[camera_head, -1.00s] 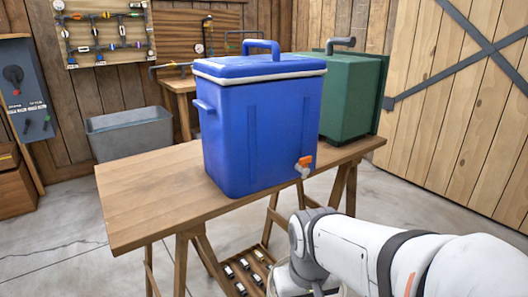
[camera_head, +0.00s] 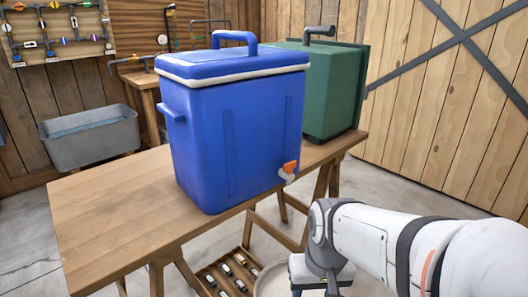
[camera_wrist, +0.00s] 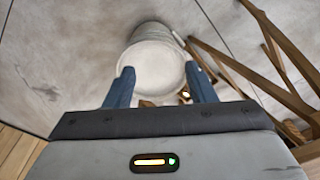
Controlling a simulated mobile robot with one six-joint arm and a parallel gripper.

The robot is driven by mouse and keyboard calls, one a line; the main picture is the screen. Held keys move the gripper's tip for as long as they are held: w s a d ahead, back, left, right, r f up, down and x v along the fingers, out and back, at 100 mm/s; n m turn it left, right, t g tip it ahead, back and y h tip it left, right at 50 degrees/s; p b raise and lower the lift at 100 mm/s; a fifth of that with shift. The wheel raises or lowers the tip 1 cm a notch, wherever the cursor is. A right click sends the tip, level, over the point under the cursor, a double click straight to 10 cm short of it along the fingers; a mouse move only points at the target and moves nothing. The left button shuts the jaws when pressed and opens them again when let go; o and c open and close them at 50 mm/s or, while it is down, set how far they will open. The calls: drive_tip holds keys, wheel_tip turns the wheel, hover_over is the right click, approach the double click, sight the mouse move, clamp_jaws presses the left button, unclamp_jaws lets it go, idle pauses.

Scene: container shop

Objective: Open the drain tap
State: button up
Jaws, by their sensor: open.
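A blue cooler (camera_head: 235,135) with a white-rimmed lid and a top handle stands on a wooden table. Its drain tap (camera_head: 288,171), a white spout with an orange lever, sticks out low on its right side. My gripper is open and empty in the wrist view (camera_wrist: 162,88), pointing down over a pale bucket (camera_wrist: 155,65) on the floor. In the head view my arm is at the lower right, below and to the right of the tap and apart from it; the fingertips are out of that picture. The tap does not show in the wrist view.
The wooden trestle table (camera_head: 105,210) has free top to the left of the cooler. A green box (camera_head: 330,90) stands behind it. Table legs (camera_wrist: 235,65) rise beside the bucket. Several small items lie in a wooden tray (camera_head: 207,274) below. A grey tub (camera_head: 90,140) stands at the back left.

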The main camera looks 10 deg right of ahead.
drive_tip(key=shift+o, duration=1.3)
drive_tip(key=w+a+r+m+g+y+p, duration=0.1)
drive_tip(key=w+a+r+m+y+p, duration=0.2)
drive_tip(key=p, duration=0.7)
wheel_tip(320, 180, up, 4)
drive_tip(key=a+m+y, duration=0.2)
drive_tip(key=m+y, duration=0.1)
drive_tip(key=m, duration=0.1)
drive_tip(key=shift+w+a+r+p, duration=0.15)
drive_tip(key=shift+a+r+p, duration=0.1)
drive_tip(key=shift+p, duration=0.1)
drive_tip(key=w+a+r+m+t+y+p, duration=0.1)
drive_tip(key=w+r+m+t+y+p, duration=0.1)
drive_tip(key=w+r+m+y+p, duration=0.25)
drive_tip(key=m+t+h+p, duration=0.4)
drive_tip(key=m+t+p, duration=0.6)
drive_tip(key=m+p, duration=0.6)
approach(291, 165)
drive_tip(key=shift+m, duration=0.75)
drive_tip(key=b+x, duration=0.2)
drive_tip(key=x, duration=0.6)
drive_tip(key=shift+c, duration=0.5)
